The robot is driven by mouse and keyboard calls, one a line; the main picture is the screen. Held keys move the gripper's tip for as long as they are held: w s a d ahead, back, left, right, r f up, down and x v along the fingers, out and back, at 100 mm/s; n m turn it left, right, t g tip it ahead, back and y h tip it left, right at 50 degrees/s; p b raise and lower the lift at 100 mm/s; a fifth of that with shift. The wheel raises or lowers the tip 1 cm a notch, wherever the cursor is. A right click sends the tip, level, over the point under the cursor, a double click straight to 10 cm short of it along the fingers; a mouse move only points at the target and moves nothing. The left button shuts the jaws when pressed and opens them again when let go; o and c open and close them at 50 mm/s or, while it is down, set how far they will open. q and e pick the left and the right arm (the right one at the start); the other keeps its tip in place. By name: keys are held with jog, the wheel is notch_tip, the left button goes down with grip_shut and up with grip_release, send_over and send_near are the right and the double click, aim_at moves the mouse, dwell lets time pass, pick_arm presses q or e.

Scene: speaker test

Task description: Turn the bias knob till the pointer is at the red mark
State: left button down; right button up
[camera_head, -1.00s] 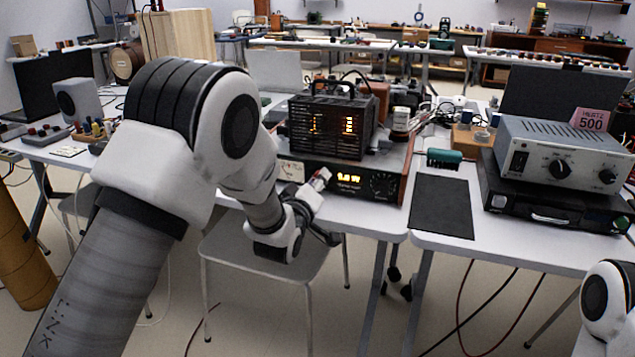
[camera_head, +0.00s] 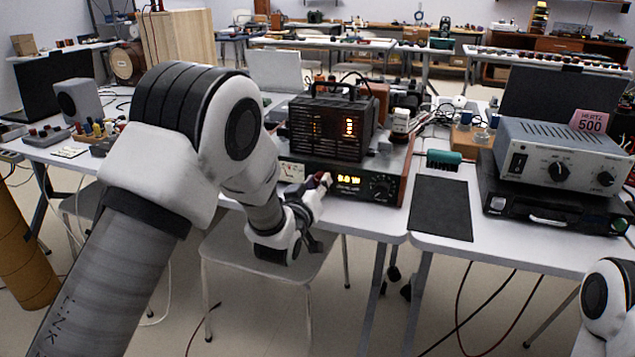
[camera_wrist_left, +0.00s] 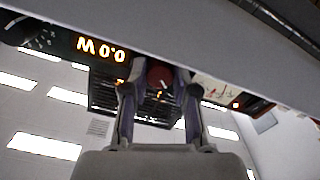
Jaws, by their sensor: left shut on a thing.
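My left gripper (camera_head: 324,181) is at the front panel of the amplifier (camera_head: 392,187), left of its lit display (camera_head: 348,180). In the left wrist view the two fingers (camera_wrist_left: 160,88) are shut on a round red knob (camera_wrist_left: 160,76), one on each side; I take it for the bias knob, though no label is legible. A pale meter (camera_head: 291,171) sits on the panel to the left; it shows partly in the wrist view (camera_wrist_left: 214,91), beside a finger. Its pointer and red mark are too small to read. My right gripper is out of view.
A dark caged unit with glowing tubes (camera_head: 332,124) stands on the amplifier. A black dial (camera_head: 381,187) is right of the display. A grey instrument (camera_head: 565,155) stands at the right, with a dark mat (camera_head: 441,208) left of it. A chair (camera_head: 262,246) is below the arm.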

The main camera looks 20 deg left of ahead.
pick_arm(q)
jog(key=m, duration=0.3)
jog(key=shift+m, duration=0.4)
jog(key=m, duration=0.3)
jog(key=shift+m+p, duration=0.3)
jog(key=shift+p, duration=0.05)
jog(key=m, duration=0.3)
jog(key=shift+a+m, duration=0.1)
jog(key=shift+m, duration=1.8)
jog(key=c, duration=0.9)
grip_release()
